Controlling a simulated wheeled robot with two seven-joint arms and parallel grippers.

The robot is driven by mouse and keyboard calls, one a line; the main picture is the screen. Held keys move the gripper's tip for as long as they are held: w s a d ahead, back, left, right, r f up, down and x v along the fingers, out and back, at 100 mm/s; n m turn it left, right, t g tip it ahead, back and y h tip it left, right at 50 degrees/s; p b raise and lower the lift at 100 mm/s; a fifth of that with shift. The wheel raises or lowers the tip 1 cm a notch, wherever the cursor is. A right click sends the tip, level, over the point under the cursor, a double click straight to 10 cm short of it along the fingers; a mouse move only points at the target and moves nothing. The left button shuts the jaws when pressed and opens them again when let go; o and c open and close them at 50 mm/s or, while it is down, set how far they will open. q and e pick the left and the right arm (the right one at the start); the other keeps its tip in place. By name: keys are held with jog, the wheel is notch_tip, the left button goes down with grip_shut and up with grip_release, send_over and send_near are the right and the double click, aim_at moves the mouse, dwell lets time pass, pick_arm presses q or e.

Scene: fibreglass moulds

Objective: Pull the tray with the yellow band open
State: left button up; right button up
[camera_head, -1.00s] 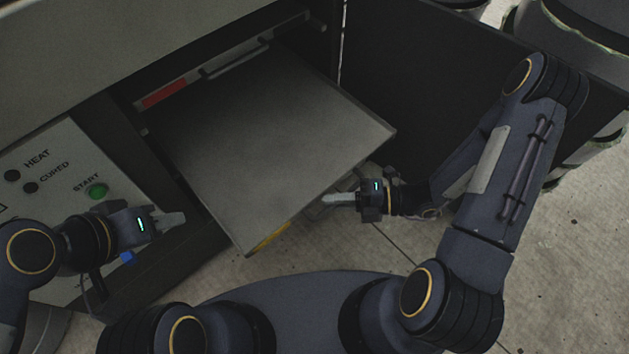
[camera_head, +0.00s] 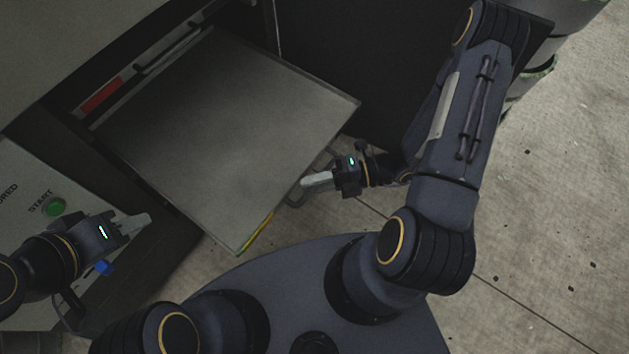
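The tray with the yellow band (camera_head: 225,130) is a flat grey sheet that sticks well out of the dark machine. Its yellow band (camera_head: 257,234) shows on the front edge near the bottom corner. My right gripper (camera_head: 306,182) is at the tray's front edge, at a handle (camera_head: 294,200) that is partly hidden; I cannot tell whether its fingers are shut on it. My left gripper (camera_head: 146,219) is left of the tray, by the dark front of the machine, with nothing visible in it; its fingers look close together.
A second tray with a red band (camera_head: 101,95) sits further in the machine, with a bar handle. A panel with a green START button (camera_head: 54,207) is at left. A dark door (camera_head: 335,50) stands behind the tray. Concrete floor (camera_head: 560,200) is clear at right.

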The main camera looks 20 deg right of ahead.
jog(key=p+v, duration=0.1)
jog(key=v, duration=0.6)
jog(key=shift+d, duration=0.4)
jog(key=shift+s+r, duration=0.1)
jog(key=shift+r, duration=0.05)
